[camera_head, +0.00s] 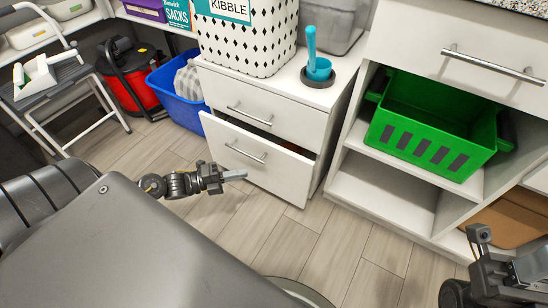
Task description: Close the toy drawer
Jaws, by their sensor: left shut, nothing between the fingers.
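The toy drawer (257,160) is the lower drawer of the small white cabinet (270,97). It stands partly open, with a dark gap above its front and a bit of something orange-brown showing inside. Its silver bar handle (246,152) is on the front. The upper drawer (262,117) is closed. My left gripper (240,175) is shut and empty, just in front of the lower left part of the open drawer front. I cannot tell whether it touches the front. My right arm shows at the lower right corner, and its fingertips are not clearly visible.
A kibble bin (247,40) and a blue scoop in a cup (318,68) stand on the cabinet. A blue tub (175,98) is to its left. A shelf unit with a green crate (425,145) is to its right. The wooden floor (325,235) in front is clear.

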